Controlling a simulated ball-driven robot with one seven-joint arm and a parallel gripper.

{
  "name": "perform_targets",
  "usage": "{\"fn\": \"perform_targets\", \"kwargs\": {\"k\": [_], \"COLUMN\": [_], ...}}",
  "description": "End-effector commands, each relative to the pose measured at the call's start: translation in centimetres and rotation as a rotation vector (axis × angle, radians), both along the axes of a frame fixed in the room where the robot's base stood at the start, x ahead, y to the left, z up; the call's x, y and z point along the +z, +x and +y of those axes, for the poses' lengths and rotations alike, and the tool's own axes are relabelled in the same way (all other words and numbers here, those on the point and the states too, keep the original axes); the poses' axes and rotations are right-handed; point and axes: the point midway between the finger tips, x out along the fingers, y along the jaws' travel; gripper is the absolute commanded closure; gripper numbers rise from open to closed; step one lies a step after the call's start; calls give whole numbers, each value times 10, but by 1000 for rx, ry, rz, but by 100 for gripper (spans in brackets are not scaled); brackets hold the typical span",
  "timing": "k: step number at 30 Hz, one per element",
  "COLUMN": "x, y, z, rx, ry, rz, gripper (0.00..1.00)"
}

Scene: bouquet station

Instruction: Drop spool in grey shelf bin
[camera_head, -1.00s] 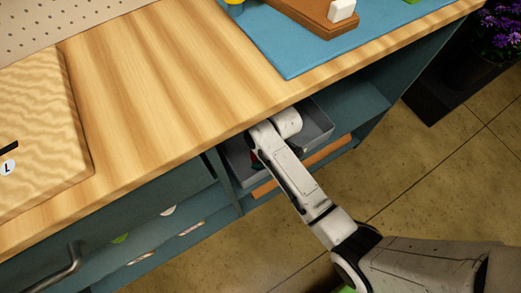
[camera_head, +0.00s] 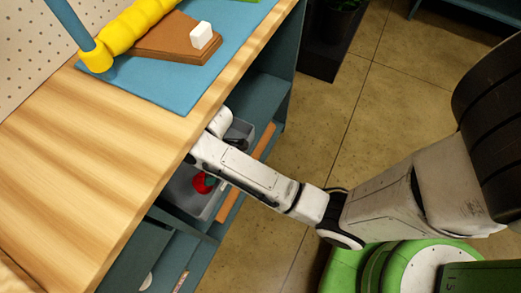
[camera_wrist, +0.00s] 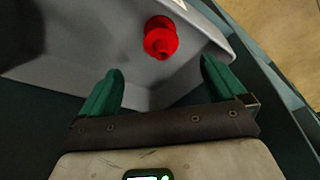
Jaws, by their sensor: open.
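The red spool (camera_wrist: 161,37) lies inside the grey shelf bin (camera_wrist: 60,62), near the bin's far wall in the wrist view. It also shows as a red shape (camera_head: 203,183) in the bin (camera_head: 187,197) in the head view, partly covered by my arm. My gripper (camera_wrist: 160,85) is open and empty. Its two green fingers are apart, with the spool beyond the fingertips and not touching them. In the head view my fingers are hidden under the table edge.
The bin stands on a teal shelf (camera_head: 262,98) under the wooden tabletop (camera_head: 70,165). A blue mat (camera_head: 160,88) with a brown board (camera_head: 160,42), a white block (camera_head: 202,34) and a yellow roll (camera_head: 135,22) lies above. Tiled floor is free at right.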

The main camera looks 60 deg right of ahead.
Motion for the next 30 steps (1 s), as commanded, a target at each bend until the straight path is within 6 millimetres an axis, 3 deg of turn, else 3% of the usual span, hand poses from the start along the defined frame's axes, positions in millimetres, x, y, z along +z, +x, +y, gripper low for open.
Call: {"fn": "perform_targets", "kwargs": {"k": [5,8,12,15,19,26,30], "x": [5,12,27,35,41,41,41], "y": [-55,-102,-159,-185,-198,-198,-198], "z": [-38,-55,-60,-57,-55,-55,-55], "rx": [-207,-387,-622,-735,-800,-804,-803], "ry": [-56,-82,-89,-84,-78,-78,-79], "rz": [50,88,130,149,160,160,160], "gripper": [3,3,3,3,3,3,13]}}
